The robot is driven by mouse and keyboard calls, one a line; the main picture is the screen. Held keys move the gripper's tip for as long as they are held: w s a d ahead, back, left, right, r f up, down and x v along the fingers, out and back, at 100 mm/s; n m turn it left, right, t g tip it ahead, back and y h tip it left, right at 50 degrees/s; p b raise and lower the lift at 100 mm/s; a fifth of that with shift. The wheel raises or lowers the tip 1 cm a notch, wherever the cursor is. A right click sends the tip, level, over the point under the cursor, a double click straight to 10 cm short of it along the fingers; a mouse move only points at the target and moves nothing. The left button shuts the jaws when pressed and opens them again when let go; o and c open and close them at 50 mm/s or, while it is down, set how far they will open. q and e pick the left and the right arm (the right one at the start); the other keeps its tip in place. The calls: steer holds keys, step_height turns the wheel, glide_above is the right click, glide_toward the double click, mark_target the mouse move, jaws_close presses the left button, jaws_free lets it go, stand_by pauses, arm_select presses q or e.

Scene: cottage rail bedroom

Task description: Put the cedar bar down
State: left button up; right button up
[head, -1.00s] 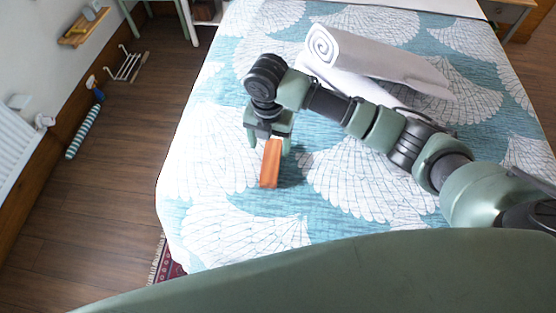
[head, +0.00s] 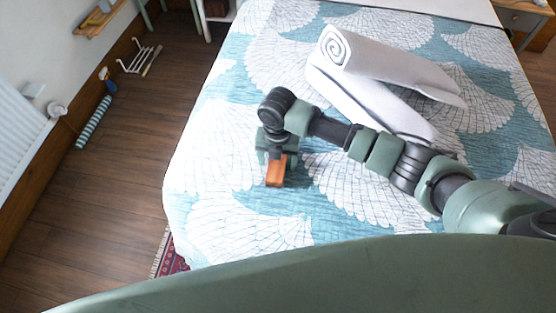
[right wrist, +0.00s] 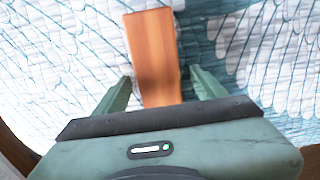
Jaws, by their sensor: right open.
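The cedar bar (head: 276,174) is an orange-brown wooden block on the blue and white quilt of the bed. Its far part is hidden under my right gripper in the head view. My right gripper (head: 275,158) is over the bar, with its arm coming in from the right. In the right wrist view, the bar (right wrist: 153,50) lies between the two green fingers of the right gripper (right wrist: 163,85). The fingers are open, with a gap visible on each side of the bar. My left gripper is not in view.
The bed quilt (head: 330,205) has clear room around the bar. Rolled and folded white bedding (head: 385,75) lies behind my right arm. A striped roll (head: 94,123) and a white rack (head: 139,60) are on the floor at left, near a radiator (head: 22,120).

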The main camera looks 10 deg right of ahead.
steer(key=shift+c, duration=0.3)
jaws_close()
steer(key=shift+r, duration=0.1)
